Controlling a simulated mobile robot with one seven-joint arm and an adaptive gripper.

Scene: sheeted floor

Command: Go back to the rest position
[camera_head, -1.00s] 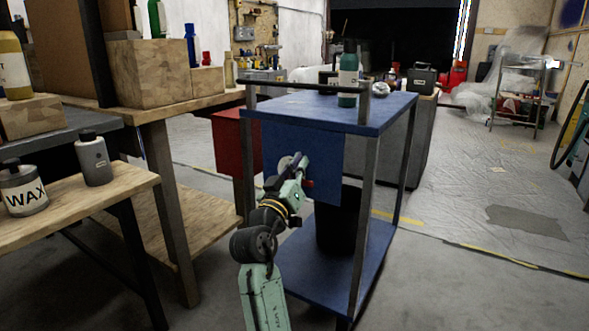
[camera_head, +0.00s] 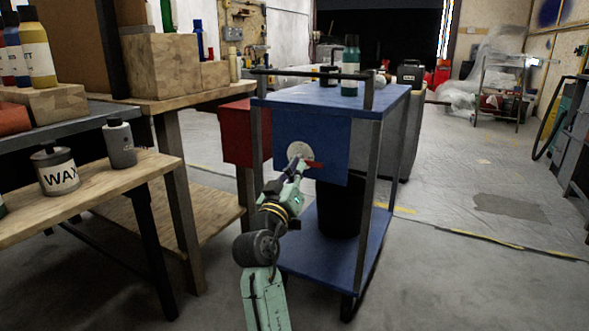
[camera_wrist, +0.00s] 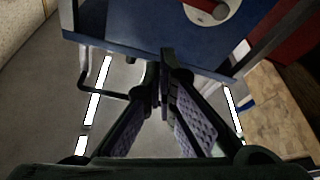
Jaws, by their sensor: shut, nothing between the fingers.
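My gripper (camera_wrist: 163,90) shows in the wrist view with its fingers together and nothing held. In the head view my arm reaches up from the bottom, and the gripper (camera_head: 297,170) is in front of the blue side panel of the cart (camera_head: 331,138). A pale round disc with a red bar (camera_head: 301,151) sits on that panel just beyond the gripper. In the wrist view the blue panel (camera_wrist: 130,38) and the disc (camera_wrist: 217,12) lie at the top, apart from the fingertips. I cannot tell the exact gap.
A wooden bench (camera_head: 165,171) with a wax tin (camera_head: 57,172) and a grey bottle (camera_head: 120,144) stands at left. A black bin (camera_head: 339,215) stands on the cart's lower shelf. A green bottle (camera_head: 350,66) stands on top. Floor at right (camera_head: 480,270) is clear.

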